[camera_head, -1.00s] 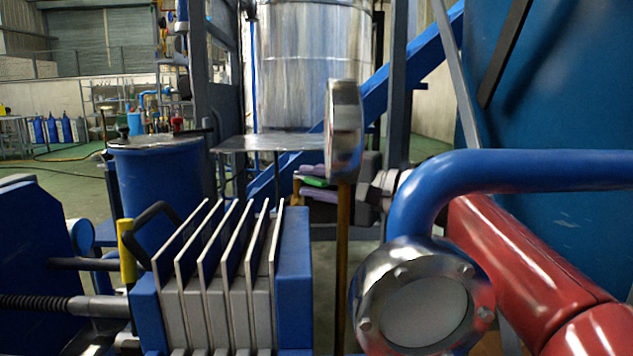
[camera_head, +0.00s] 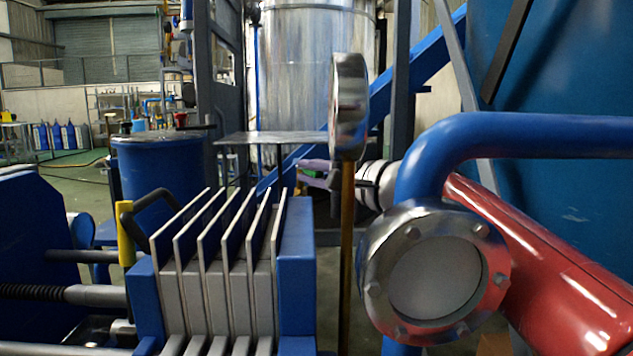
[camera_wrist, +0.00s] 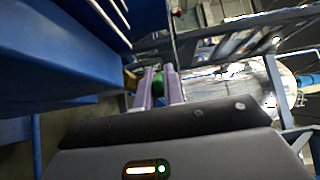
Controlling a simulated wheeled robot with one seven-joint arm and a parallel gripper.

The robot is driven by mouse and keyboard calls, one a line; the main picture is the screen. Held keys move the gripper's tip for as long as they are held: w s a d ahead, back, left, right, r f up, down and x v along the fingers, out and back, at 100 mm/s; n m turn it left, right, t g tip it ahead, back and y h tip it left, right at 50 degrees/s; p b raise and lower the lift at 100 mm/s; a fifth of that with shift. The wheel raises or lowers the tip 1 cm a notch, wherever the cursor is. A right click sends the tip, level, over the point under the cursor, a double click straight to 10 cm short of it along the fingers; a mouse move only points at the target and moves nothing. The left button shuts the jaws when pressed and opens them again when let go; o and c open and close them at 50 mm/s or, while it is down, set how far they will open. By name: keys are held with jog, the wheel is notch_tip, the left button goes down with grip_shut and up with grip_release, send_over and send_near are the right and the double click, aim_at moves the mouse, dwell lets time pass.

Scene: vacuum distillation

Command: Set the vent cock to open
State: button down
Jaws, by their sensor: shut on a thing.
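In the wrist view my gripper (camera_wrist: 158,92) has two purple fingers closed on a small green part, which I take to be the vent cock's handle (camera_wrist: 158,84). In the head view my gripper (camera_head: 307,171) is small, behind the gauge post and to the right of the plate stack. A bit of green shows by the fingers. The cock's body and the handle's angle are too small and too covered to tell.
A round gauge (camera_head: 349,105) on a brown post stands in front of my arm. A blue pipe with a round sight glass (camera_head: 435,275) and a red pipe (camera_head: 540,265) fill the right. A plate stack (camera_head: 225,280) stands front left, a blue drum (camera_head: 155,175) behind it.

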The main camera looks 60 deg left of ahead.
jog(key=c, duration=1.5)
grip_release()
jog(key=b+v, duration=0.2)
jog(key=v, duration=0.5)
jog(key=shift+d, duration=0.35)
